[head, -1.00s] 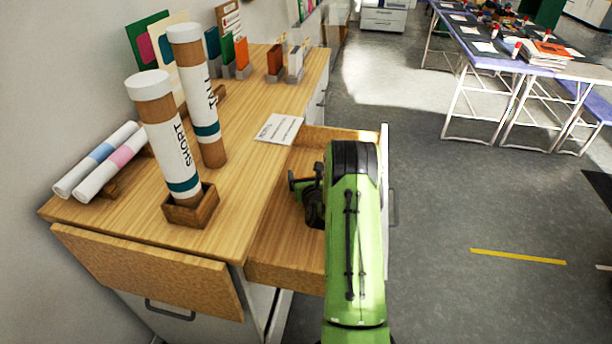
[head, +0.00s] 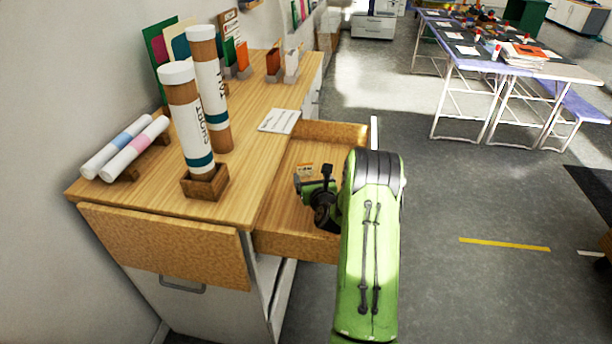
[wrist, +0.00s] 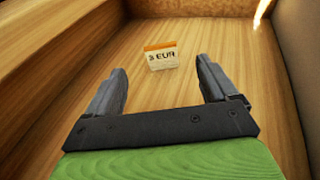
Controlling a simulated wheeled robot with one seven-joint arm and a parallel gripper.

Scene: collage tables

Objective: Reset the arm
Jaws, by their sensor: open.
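My green arm reaches over the open drawer (head: 290,242) at the right side of the wooden cabinet. My gripper (head: 314,178) is over the drawer in the head view. In the wrist view my gripper (wrist: 160,85) is open, with nothing between its two grey fingers. A small card reading "3 EUR" (wrist: 161,56) with an orange top edge lies on the drawer floor beyond the fingertips. The card also shows in the head view (head: 305,169), partly hidden by the gripper.
Two upright tubes, SHORT (head: 190,120) and TALL (head: 211,90), stand on the cabinet top, SHORT in a wooden holder (head: 205,183). A white sign (head: 279,120) lies near the drawer. Two rolls (head: 125,147) lie at left.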

